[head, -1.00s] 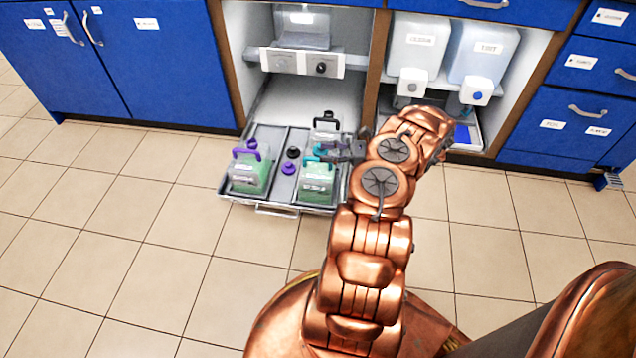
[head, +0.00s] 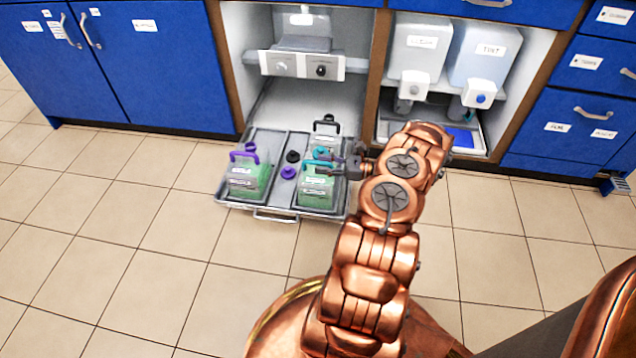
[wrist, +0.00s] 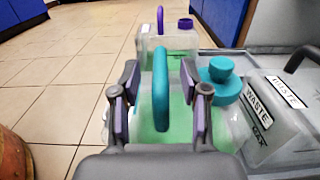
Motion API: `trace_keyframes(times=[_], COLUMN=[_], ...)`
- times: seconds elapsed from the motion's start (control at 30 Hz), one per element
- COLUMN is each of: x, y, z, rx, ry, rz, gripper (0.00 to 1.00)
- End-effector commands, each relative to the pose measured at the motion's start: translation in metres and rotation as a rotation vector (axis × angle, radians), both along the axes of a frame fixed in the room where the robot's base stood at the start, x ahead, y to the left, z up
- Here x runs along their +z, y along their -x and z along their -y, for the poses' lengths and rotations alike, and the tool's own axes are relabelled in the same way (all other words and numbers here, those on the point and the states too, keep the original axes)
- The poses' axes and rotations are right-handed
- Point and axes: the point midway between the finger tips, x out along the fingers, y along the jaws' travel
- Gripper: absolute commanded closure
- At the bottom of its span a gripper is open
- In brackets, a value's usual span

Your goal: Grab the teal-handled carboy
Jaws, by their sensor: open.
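The teal-handled carboy (head: 318,188) stands upright at the front right of the pulled-out tray, with green liquid inside. Its teal handle (wrist: 161,88) rises between the two fingers in the wrist view, and its teal cap (wrist: 222,70) is just right of the fingers. My gripper (wrist: 160,100) is open around the handle, with a gap on both sides of it. In the head view my gripper (head: 345,168) reaches in from the right at handle height, and its fingertips partly cover the handle.
A purple-handled carboy (head: 248,175) stands at the tray's left. A black-handled carboy (head: 326,135), labelled waste in the wrist view (wrist: 265,110), stands just behind the teal one. Loose purple (head: 288,173) and black caps lie between. The tray (head: 262,214) has raised rims. Floor in front is clear.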

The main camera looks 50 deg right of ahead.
Motion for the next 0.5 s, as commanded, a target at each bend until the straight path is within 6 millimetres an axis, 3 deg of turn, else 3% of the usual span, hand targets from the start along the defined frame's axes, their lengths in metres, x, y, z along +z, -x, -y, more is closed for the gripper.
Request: trace_keyframes(times=[0.2,0.5], x=[-0.001,0.0], y=[-0.016,-0.018], z=[-0.011,-0.012], rx=[0.002,-0.001], ry=[0.0,-0.001], rz=[0.001,0.001], gripper=[0.55,0.57])
